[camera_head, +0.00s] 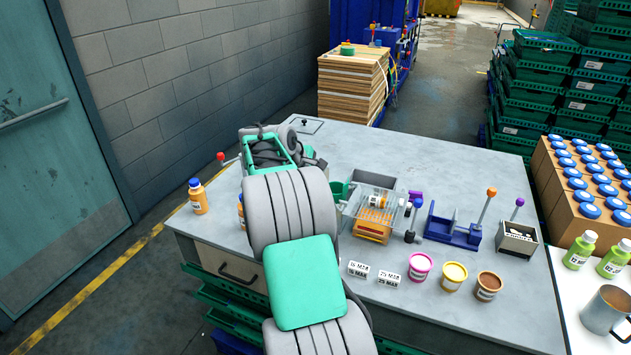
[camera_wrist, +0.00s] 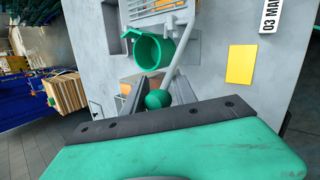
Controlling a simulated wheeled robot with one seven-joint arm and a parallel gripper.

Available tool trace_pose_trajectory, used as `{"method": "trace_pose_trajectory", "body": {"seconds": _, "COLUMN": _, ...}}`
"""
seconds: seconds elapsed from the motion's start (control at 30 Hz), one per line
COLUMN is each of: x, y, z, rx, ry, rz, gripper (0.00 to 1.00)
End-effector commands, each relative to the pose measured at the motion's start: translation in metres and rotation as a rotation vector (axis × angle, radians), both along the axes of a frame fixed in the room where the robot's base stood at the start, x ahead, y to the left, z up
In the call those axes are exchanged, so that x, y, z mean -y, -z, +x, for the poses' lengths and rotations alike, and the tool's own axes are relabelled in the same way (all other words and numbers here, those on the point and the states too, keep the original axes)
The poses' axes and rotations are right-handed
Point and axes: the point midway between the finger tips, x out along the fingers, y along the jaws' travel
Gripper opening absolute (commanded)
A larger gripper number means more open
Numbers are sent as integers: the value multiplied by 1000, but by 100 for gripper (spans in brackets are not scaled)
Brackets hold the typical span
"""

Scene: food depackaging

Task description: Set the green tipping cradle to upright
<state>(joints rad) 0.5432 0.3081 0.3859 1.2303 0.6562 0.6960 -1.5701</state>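The green tipping cradle (camera_wrist: 153,52) shows in the wrist view as a round green cup, its open mouth partly facing the camera. A pale lever ends in a green ball knob (camera_wrist: 158,99). My gripper (camera_wrist: 161,88) has its two dark fingers apart, one on each side of the knob in the picture. Whether they touch the knob is unclear. In the head view only part of the dark green cradle (camera_head: 338,191) shows beside my arm, which hides the rest. My fingers cannot be made out there.
A clear-topped fixture (camera_head: 375,208) stands right of the cradle on the grey table (camera_head: 440,165). Further right are a blue lever fixture (camera_head: 452,231) and a small box with a purple-knobbed lever (camera_head: 517,239). Several tubs and date cards lie in front. An orange bottle (camera_head: 197,197) stands left.

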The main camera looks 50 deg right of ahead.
Motion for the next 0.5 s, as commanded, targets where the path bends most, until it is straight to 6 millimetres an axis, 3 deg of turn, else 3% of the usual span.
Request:
{"method": "trace_pose_trajectory", "body": {"seconds": 0.13, "x": -2, "y": -1, "z": 3, "rx": 3, "ry": -6, "rz": 0, "gripper": 46}}
{"method": "trace_pose_trajectory", "body": {"seconds": 0.37, "x": -2, "y": -2, "z": 3, "rx": 4, "ry": -6, "rz": 0, "gripper": 46}}
{"method": "trace_pose_trajectory", "body": {"seconds": 0.5, "x": -9, "y": -13, "z": 3, "rx": 6, "ry": -8, "rz": -3, "gripper": 46}}
